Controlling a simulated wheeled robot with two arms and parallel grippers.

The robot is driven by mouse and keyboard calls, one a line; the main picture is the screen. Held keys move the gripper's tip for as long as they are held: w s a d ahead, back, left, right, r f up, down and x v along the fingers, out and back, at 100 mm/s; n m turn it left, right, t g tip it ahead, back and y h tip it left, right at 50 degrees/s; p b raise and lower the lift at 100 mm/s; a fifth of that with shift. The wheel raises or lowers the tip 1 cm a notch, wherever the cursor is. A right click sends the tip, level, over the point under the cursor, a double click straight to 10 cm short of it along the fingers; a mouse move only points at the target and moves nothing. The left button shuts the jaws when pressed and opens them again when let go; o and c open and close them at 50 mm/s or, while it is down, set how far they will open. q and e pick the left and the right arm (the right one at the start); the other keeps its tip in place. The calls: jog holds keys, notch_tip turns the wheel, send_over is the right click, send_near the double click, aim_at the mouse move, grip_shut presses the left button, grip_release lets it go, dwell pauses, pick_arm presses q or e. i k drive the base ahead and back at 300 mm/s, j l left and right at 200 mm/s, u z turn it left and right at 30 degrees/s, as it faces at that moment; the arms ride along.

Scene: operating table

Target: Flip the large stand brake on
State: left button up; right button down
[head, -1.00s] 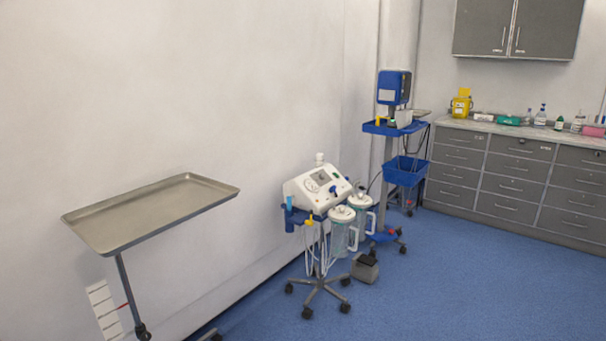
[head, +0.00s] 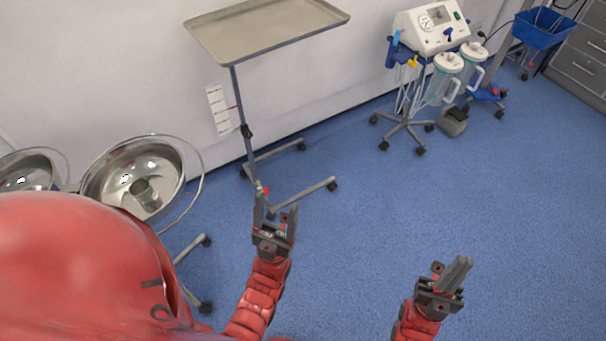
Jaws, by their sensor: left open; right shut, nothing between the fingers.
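A tall stand with a flat metal tray (head: 265,28) stands by the wall in the head view. Its grey post (head: 243,110) runs down to a low wheeled base (head: 306,193). A small red part (head: 265,190) shows at the foot of the post; I cannot tell its position. My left gripper (head: 275,208) is open, with its fingers pointing up the picture, just below that red part in view. I cannot tell whether it touches the base. My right gripper (head: 461,266) is shut and empty over the floor at the lower right.
A stand with shiny metal bowls (head: 135,180) is at the left, partly behind my red body. A white medical device on a wheeled stand (head: 428,28) with canisters is at the upper right. The blue floor (head: 400,210) between is clear.

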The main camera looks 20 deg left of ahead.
aim_at(266, 191)
jog(key=u, duration=1)
jog(key=i+l+u, duration=0.15)
jog(key=i+l, duration=0.6)
